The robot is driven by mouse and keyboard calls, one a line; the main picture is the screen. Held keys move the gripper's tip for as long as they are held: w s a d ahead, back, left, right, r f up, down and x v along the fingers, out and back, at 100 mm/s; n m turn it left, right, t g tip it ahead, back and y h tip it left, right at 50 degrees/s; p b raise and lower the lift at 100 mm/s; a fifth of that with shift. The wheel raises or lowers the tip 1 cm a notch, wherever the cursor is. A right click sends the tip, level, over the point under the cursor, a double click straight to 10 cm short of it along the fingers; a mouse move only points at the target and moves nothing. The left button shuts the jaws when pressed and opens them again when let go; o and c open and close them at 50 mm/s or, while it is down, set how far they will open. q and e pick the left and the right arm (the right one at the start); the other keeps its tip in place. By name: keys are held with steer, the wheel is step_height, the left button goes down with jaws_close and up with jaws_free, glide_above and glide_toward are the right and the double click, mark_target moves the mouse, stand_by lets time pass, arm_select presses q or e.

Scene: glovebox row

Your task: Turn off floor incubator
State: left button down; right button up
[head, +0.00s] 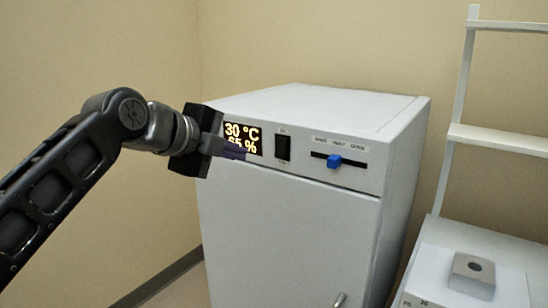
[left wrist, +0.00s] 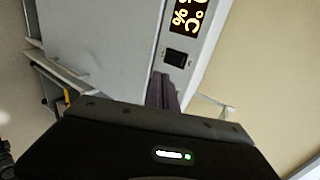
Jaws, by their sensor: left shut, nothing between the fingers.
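The floor incubator (head: 290,215) is a white cabinet against the wall in the head view. Its lit display (head: 242,136) reads 30 °C and 65 %, partly covered by my gripper. A black rocker switch (head: 283,148) sits right of the display, and it also shows in the left wrist view (left wrist: 176,58). A blue slider knob (head: 334,161) sits on a slot further right. My left gripper (head: 240,152) is shut and empty, its fingertips in front of the display's lower part, left of the switch. I cannot tell whether they touch the panel. My right gripper is not in view.
A small white unit with a grey block (head: 472,270) on top stands at the lower right, beside a white shelf frame (head: 495,140). The incubator's door handle (head: 339,299) shows at the bottom. The incubator's top is clear.

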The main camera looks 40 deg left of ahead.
arm_select(q)
steer(key=p, duration=0.3)
glide_toward(282, 152)
steer(key=w+f, duration=0.4)
steer(key=shift+p+x, duration=0.35)
steer(key=shift+x, duration=0.45)
steer(key=shift+f+b, duration=0.2)
steer(key=shift+b, duration=0.2)
steer(key=b, duration=0.3)
steer(key=shift+w+a+t, duration=0.1)
steer(key=shift+w+t, duration=0.2)
steer(key=shift+t, duration=0.1)
steer(key=shift+r+p, duration=0.5)
steer(key=shift+r, duration=0.5)
steer(key=shift+f, duration=0.1)
